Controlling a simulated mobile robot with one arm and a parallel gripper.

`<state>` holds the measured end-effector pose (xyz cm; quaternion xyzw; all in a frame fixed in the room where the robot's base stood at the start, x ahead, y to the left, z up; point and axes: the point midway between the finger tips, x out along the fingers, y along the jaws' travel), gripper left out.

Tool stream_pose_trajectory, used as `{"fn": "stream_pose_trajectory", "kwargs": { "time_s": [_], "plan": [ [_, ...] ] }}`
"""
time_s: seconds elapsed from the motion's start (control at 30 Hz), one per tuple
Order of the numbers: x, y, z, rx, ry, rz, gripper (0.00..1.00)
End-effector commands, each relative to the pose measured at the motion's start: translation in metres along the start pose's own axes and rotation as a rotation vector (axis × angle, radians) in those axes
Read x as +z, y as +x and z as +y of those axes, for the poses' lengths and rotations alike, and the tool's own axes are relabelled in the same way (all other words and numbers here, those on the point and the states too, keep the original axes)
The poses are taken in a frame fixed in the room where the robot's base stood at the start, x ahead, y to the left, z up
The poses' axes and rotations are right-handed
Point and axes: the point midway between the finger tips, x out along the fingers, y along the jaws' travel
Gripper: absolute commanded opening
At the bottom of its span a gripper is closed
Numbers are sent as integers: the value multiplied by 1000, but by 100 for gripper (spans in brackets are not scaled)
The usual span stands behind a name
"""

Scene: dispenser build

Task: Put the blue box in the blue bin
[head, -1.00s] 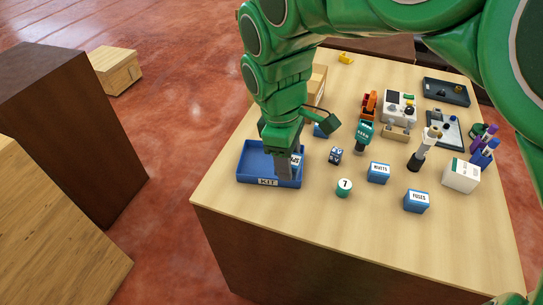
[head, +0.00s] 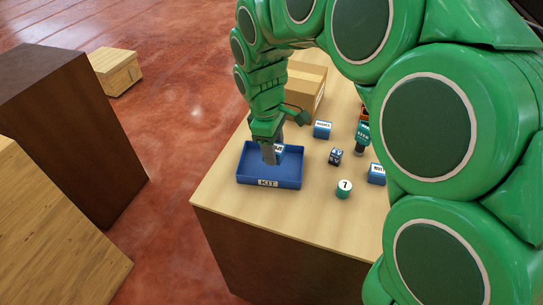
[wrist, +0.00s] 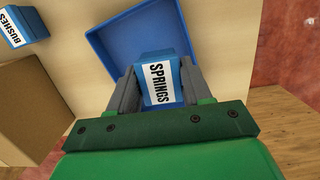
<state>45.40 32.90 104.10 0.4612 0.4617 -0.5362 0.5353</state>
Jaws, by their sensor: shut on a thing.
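The blue bin, a shallow tray labelled KIT (head: 252,181), sits at the near left corner of the table. It also shows in the wrist view (wrist: 112,38). My gripper (head: 271,158) points down over the bin's inside. It is shut on a blue box with a white SPRINGS label (wrist: 159,86), one finger on each side. In the head view the box (head: 279,151) is mostly hidden by the fingers. I cannot tell whether its underside touches the bin floor.
A blue BUSHES box (head: 322,130) and a cardboard box (head: 305,88) stand behind the bin. A dark blue die (head: 336,157), a green cylinder marked 7 (head: 344,189) and another blue box (head: 376,174) lie to the right. My arm hides the table's right side.

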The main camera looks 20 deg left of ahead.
Motion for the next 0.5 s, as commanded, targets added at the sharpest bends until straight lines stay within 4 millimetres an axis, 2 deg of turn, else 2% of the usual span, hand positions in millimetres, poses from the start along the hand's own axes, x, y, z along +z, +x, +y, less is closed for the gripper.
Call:
{"fn": "stream_pose_trajectory", "kwargs": {
  "time_s": [0.1, 0.5],
  "plan": [
    [-7, 10, 7, -1, 0, -1, 16],
    [-16, 25, 16, -1, 0, -1, 16]
  ]
}}
